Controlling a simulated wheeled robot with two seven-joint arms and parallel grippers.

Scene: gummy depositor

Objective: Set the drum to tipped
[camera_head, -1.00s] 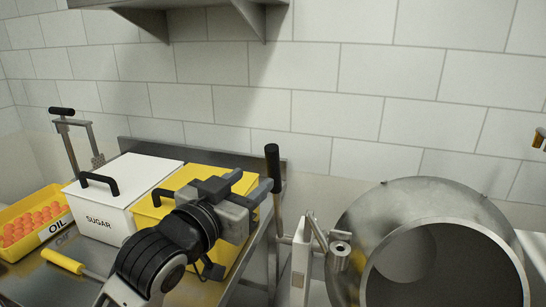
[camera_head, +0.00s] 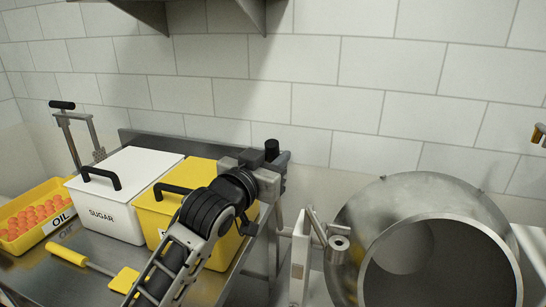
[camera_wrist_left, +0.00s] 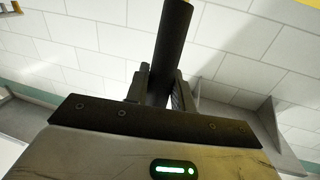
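The drum (camera_head: 355,205) is a large round steel vessel at the right of the head view. Its wide round mouth faces me and shows a dark inside. A lever with a black handle (camera_head: 271,147) stands upright to the left of the drum. My left gripper (camera_head: 269,162) is at this handle, with a finger on either side of it. In the left wrist view the black handle (camera_wrist_left: 172,35) rises between the fingers. A small light gap shows beside one finger, so I cannot tell whether they grip it. My right gripper is not in view.
A white sugar box (camera_head: 115,213), a yellow lidded box (camera_head: 195,178) and a yellow oil tray (camera_head: 40,228) with orange balls stand on the steel table (camera_head: 60,280) at left. A yellow-handled scraper (camera_head: 66,255) lies in front. A steel shelf (camera_head: 235,15) hangs above.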

